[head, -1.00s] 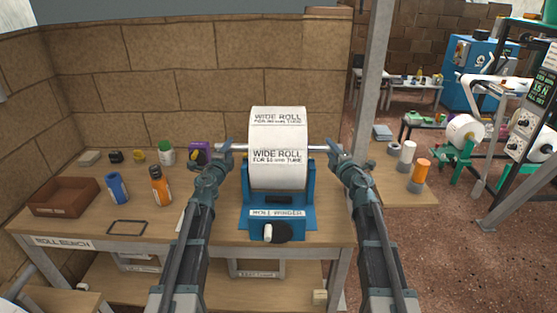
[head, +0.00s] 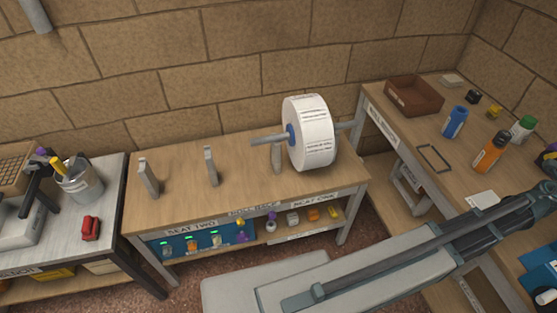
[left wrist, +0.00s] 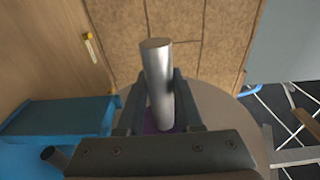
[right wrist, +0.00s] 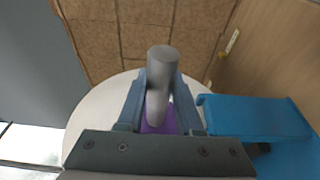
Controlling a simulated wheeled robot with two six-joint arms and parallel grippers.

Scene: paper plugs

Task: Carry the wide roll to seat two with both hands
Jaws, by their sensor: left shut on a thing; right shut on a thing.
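The wide roll shows its pale round end face behind the jaws in the left wrist view (left wrist: 228,112) and right wrist view (right wrist: 92,125), with a purple core. My left gripper (left wrist: 159,82) is shut on one end of its metal shaft (left wrist: 158,65). My right gripper (right wrist: 160,82) is shut on the other shaft end (right wrist: 163,62). The blue winder (left wrist: 60,118) is close beside the roll; whether they touch is unclear. In the head view, seat two's label (head: 190,228) is below two upright posts (head: 211,165) with nothing on them. The wide roll is outside that view.
Another white roll (head: 312,140) with a blue core sits on a shaft at seat one, right of seat two. A grey-topped table (head: 105,180) with a can of tools (head: 80,185) adjoins on the left. The roll bench (head: 440,120) stands at right with a brown tray and bottles.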

